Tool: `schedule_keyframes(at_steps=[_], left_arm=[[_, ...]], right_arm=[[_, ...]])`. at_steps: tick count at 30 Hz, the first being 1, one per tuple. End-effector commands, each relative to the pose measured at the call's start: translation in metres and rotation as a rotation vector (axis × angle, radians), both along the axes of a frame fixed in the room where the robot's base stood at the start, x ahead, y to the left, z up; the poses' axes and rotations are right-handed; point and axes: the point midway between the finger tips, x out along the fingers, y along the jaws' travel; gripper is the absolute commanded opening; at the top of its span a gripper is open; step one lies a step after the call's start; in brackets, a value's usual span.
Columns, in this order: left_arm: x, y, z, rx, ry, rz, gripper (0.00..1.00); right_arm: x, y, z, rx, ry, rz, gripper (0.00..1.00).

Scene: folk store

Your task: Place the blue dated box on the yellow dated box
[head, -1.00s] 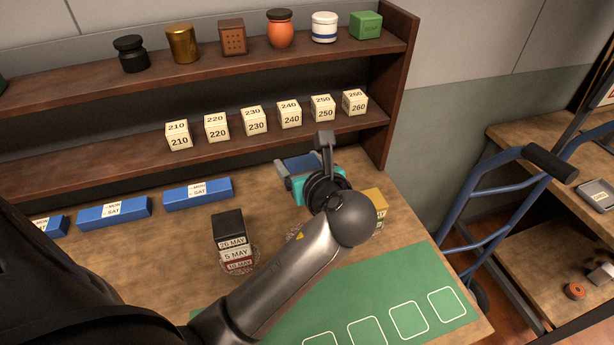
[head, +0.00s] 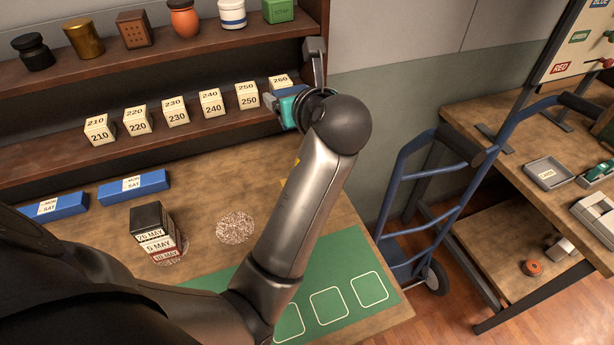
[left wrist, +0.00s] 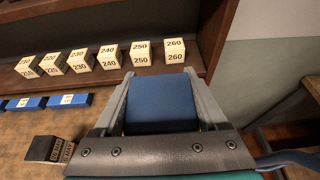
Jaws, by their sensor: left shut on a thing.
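The blue box (left wrist: 160,104) sits between the two grey fingers of my left gripper in the left wrist view; no date shows on the face I see. My left gripper (head: 277,98) is shut on it and, in the head view, appears in front of the right end of the lower shelf, raised above the table. A stack of dated boxes with a black one (head: 150,218) on top stands on the table to the left. My right gripper is not in view.
Numbered cream blocks (head: 176,112) line the lower shelf (head: 60,165), close to the gripper. Blue MON-SAT bars (head: 134,187) lie on the table. A bare speckled round pad (head: 235,228) and a green mat (head: 345,262) are free. A blue hand truck (head: 430,172) stands at right.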

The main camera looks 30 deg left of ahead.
Motion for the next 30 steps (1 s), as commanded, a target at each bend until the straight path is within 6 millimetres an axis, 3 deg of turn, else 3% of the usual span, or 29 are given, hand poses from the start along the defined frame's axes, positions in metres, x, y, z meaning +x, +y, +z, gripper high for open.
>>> schedule_keyframes(at_steps=[3,13,23,30], left_arm=[[-0.001,0.000,-0.037,0.000,0.009,0.001,0.15],[-0.001,0.000,-0.122,0.000,0.006,0.001,0.15],[-0.001,0.000,-0.152,0.001,0.003,0.001,0.15],[-0.001,0.000,-0.187,0.000,0.005,0.001,0.15]], right_arm=[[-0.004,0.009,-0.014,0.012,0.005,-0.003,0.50],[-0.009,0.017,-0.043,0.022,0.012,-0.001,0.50],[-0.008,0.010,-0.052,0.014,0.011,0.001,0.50],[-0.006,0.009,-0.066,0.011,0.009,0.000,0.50]])
